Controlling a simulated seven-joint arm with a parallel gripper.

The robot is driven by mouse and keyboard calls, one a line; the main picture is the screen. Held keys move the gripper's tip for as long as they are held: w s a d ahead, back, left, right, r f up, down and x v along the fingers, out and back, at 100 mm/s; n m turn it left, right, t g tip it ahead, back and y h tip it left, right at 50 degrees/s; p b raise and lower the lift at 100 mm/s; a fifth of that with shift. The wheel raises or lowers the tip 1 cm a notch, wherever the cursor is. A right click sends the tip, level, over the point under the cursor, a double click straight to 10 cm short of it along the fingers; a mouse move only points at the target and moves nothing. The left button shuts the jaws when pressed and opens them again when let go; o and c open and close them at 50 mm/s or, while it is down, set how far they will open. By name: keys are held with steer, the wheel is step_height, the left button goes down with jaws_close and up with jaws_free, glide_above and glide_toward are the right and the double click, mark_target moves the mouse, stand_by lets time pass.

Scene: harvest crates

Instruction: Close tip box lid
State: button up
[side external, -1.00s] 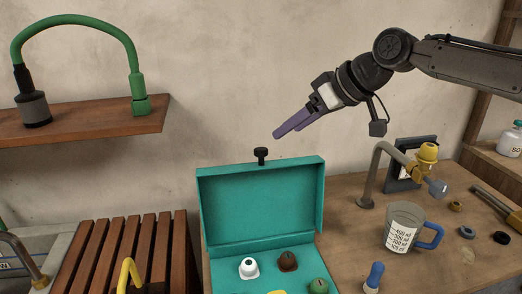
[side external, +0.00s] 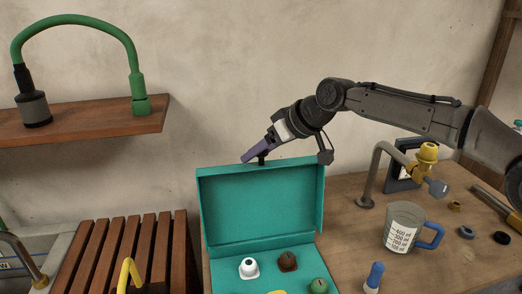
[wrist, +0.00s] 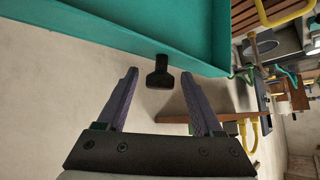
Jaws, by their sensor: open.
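The teal tip box (side external: 262,247) stands on the bench with its lid (side external: 258,206) raised upright. Several tips in white, brown and green sit inside it. A black knob (side external: 262,160) sticks up from the lid's top edge. My gripper (side external: 252,155) is at the lid's top edge by the knob, its purple fingers pointing down and left. In the wrist view the fingers (wrist: 158,88) are open and apart, and the knob (wrist: 160,72) shows between and just beyond their tips, beside the teal lid (wrist: 130,28). I cannot tell if anything touches.
A wooden shelf (side external: 75,125) with a green hose (side external: 75,20) is at the upper left. A slatted wooden rack (side external: 135,243) stands left of the box. A measuring cup (side external: 405,227) and a bent metal tap (side external: 376,170) stand to the right. The wall is behind.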

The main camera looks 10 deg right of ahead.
jaws_close()
stand_by(1.3)
